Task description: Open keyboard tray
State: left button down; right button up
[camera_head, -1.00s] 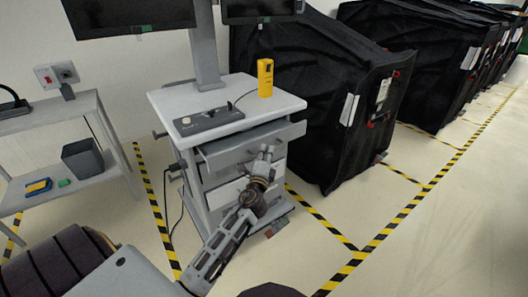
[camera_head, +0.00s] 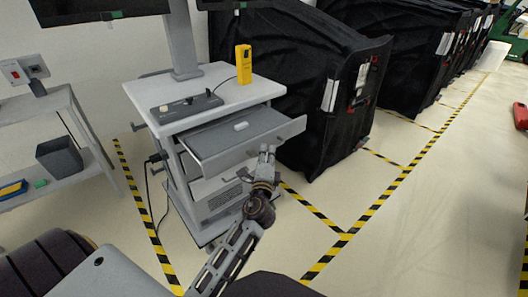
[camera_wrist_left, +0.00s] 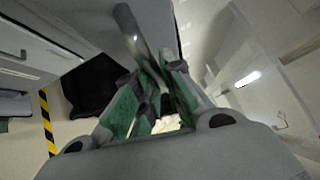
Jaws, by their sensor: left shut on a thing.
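The grey keyboard tray (camera_head: 222,137) sticks far out from under the white top of the cart in the head view. A small white object, maybe a mouse, lies on it. My left gripper (camera_head: 266,155) is at the tray's front, its fingers reaching up to the front face. In the left wrist view, the left gripper (camera_wrist_left: 160,85) is shut on a round metal bar, the tray handle (camera_wrist_left: 128,22), with green-padded fingers on both sides of it. In the head view the fingers hide the gripped part of the handle. My right gripper is not in view.
A yellow device (camera_head: 243,64) and a grey control box (camera_head: 186,108) stand on the cart top (camera_head: 215,85). Black-covered carts (camera_head: 300,75) stand close on the right. A shelf (camera_head: 62,120) stands left. The striped floor in front right is clear.

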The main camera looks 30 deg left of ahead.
pick_arm(q)
jog(key=c, duration=1.5)
grip_release()
jog(key=shift+s, duration=0.1)
jog(key=shift+v, duration=5.9)
